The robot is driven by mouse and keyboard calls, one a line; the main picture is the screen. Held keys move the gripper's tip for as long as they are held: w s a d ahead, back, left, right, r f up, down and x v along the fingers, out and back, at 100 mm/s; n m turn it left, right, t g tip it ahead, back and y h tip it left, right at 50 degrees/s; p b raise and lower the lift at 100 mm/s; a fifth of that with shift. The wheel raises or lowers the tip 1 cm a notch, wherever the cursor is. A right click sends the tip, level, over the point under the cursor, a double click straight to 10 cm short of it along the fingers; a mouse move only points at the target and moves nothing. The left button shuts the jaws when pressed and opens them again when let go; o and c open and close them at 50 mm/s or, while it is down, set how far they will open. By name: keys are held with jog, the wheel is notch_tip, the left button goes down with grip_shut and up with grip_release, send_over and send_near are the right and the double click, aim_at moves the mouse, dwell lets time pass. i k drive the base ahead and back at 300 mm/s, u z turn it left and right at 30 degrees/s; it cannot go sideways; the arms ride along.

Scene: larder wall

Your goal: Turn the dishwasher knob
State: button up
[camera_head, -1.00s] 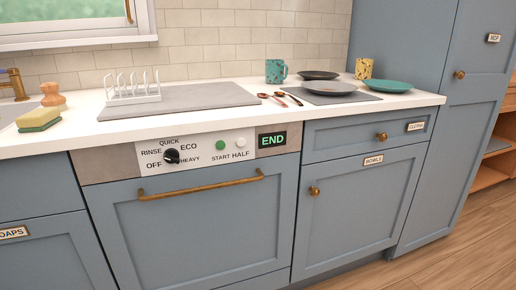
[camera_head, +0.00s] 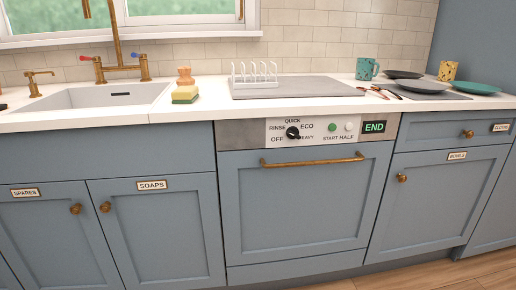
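The dishwasher (camera_head: 300,210) has a blue-grey door with a brass bar handle (camera_head: 312,162). Its black knob (camera_head: 293,133) sits on a white panel at the upper left of the front. Labels OFF, RINSE, QUICK, ECO and HEAVY ring the knob. The knob's white mark is too small to read for certain. Right of it are a green START button (camera_head: 332,127) and a white HALF button (camera_head: 349,126). A dark display (camera_head: 374,127) reads END in green. My gripper is not in view.
The counter (camera_head: 190,112) runs above the dishwasher, with a sink (camera_head: 95,97) at left. Closed cupboards flank the dishwasher. Nothing blocks its front.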

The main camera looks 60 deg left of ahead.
aim_at(292, 132)
jog(key=z, duration=0.15)
jog(key=k, duration=0.6)
jog(key=u, duration=2.2)
